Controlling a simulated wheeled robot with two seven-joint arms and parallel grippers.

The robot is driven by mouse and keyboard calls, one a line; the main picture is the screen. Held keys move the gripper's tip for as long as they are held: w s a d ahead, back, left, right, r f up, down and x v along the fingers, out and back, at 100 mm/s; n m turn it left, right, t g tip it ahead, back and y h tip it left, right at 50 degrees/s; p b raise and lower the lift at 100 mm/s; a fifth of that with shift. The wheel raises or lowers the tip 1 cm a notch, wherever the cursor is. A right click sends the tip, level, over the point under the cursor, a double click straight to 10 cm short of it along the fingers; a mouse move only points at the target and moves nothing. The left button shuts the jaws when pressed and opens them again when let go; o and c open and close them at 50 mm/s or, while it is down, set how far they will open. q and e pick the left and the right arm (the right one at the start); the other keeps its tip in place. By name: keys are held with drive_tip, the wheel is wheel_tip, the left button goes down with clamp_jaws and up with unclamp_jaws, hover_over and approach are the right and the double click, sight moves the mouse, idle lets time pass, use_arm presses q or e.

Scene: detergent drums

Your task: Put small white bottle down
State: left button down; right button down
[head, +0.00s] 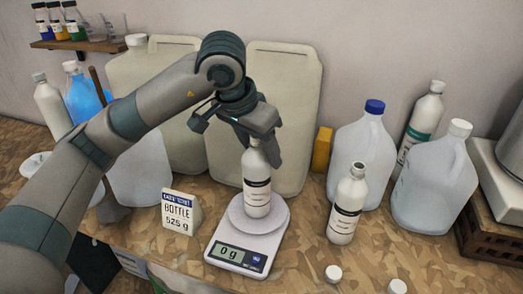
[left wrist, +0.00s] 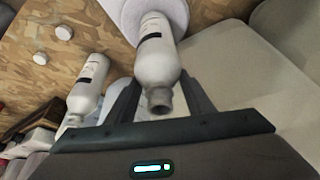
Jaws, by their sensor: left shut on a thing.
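The small white bottle (head: 257,181) has a dark label band and stands upright over the round plate of the kitchen scale (head: 236,248). The scale display reads 0 g, and I cannot tell whether the bottle's base touches the plate. My left gripper (head: 262,140) comes down from above and is shut on the bottle's upper part. In the left wrist view the bottle (left wrist: 156,55) lies between the two fingers (left wrist: 160,98), its open, uncapped mouth towards the camera. The scale's pale plate (left wrist: 178,14) shows behind it. My right gripper is not in view.
A similar open white bottle (head: 347,208) stands right of the scale. White caps (head: 333,273) lie near the front. A sign reading "BOTTLE 525 g" (head: 180,213) stands left of the scale. Large jugs (head: 361,155) and beige canisters (head: 290,95) line the back.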

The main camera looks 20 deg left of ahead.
sight(255, 149)
use_arm(q)
drive_tip(key=c, duration=0.8)
unclamp_jaws()
drive_tip(key=shift+c, duration=0.2)
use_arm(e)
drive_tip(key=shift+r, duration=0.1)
use_arm(q)
drive_tip(key=shift+r, duration=0.2)
drive_tip(key=shift+v, duration=0.85)
drive_tip(key=b+v, duration=0.1)
drive_tip(key=v, duration=0.2)
drive_tip(key=shift+s, duration=0.1)
drive_tip(key=b+v, duration=0.1)
drive_tip(key=v, duration=0.4)
drive_tip(key=shift+a+r, duration=0.1)
drive_tip(key=shift+r, duration=0.15)
drive_tip(key=shift+v, duration=0.85)
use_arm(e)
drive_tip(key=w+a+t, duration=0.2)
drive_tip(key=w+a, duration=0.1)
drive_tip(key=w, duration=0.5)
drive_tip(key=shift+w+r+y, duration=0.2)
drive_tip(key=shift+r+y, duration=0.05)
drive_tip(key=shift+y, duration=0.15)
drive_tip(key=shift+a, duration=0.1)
